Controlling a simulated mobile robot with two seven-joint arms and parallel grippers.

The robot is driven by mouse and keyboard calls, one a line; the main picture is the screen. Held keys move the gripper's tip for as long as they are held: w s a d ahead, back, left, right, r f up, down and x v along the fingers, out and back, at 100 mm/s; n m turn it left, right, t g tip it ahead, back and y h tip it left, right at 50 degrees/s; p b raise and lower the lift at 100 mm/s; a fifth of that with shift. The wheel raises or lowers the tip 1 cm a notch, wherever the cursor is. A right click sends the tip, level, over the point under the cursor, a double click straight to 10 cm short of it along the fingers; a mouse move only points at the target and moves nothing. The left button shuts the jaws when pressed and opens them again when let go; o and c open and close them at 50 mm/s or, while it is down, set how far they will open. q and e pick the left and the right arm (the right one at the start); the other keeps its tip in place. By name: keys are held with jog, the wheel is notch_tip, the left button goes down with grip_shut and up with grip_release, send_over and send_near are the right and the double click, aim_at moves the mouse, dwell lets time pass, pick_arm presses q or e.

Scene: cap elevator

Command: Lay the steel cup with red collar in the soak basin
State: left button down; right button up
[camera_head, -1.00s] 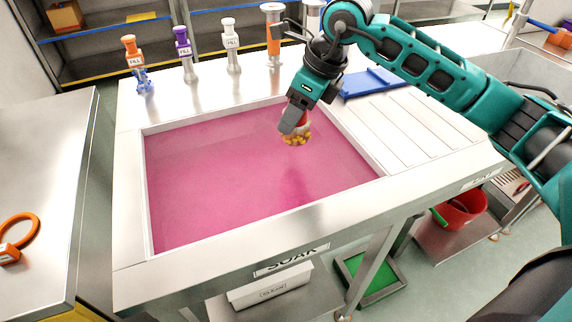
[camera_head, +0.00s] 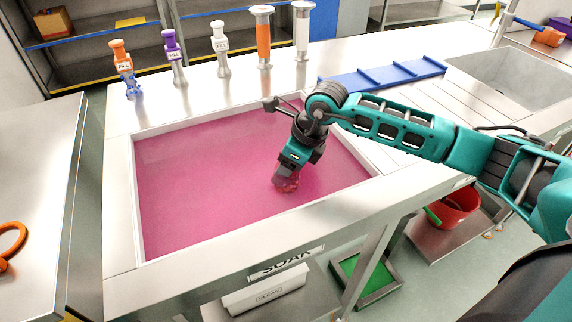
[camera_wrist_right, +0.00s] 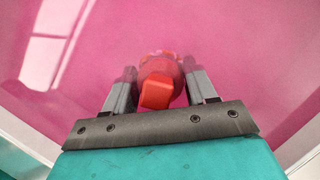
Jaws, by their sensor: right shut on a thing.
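The soak basin (camera_head: 200,190) is a wide square tank of pink liquid with a pale rim, in the middle of the head view. My right gripper (camera_head: 283,177) points down into it, right of its centre. It is shut on the cup with the red collar (camera_head: 288,185), which is at or partly under the liquid. In the right wrist view the red part of the cup (camera_wrist_right: 157,92) sits between the two fingers of my right gripper (camera_wrist_right: 160,85). The cup's steel body is hidden by the gripper and the pink liquid. My left gripper is not in view.
Several upright taps, such as the orange one (camera_head: 263,40), stand along the basin's back edge. A blue ribbed rack (camera_head: 385,74) and a grooved drainboard lie to the right, before an empty sink (camera_head: 510,78). A steel table (camera_head: 35,170) stands left.

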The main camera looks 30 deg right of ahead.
jog(key=o, duration=1.3)
jog(key=shift+c, duration=0.2)
jog(key=v, duration=1.2)
jog(key=shift+s, duration=0.1)
